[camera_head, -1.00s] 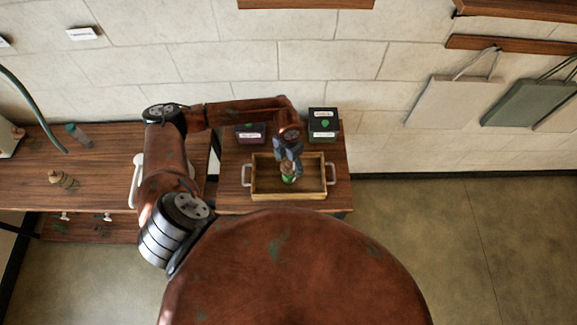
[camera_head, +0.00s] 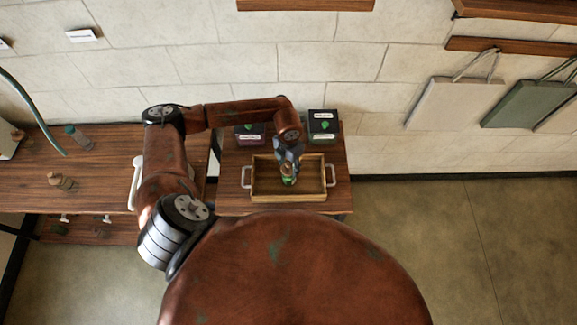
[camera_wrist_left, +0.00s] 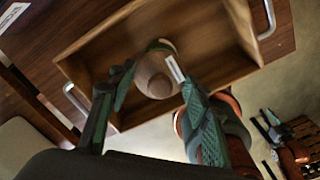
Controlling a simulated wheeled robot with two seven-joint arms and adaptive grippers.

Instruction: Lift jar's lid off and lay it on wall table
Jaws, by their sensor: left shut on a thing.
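The jar (camera_head: 289,180), greenish with a pale label, stands in a wooden tray (camera_head: 262,196) on the wall table (camera_head: 232,200). In the left wrist view its round brown lid (camera_wrist_left: 154,80) faces the camera, with part of the jar (camera_wrist_left: 165,47) behind it. My left gripper (camera_head: 288,168) reaches down onto the jar's top from above. In the wrist view my left gripper (camera_wrist_left: 157,84) has one finger on each side of the lid, shut on it. The lid appears still on the jar. My right gripper is out of view.
Two dark boxes with labels (camera_head: 250,133) (camera_head: 322,126) stand behind the tray against the wall. A longer counter (camera_head: 100,178) at left holds a bottle (camera_head: 76,137) and small brown items (camera_head: 62,181).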

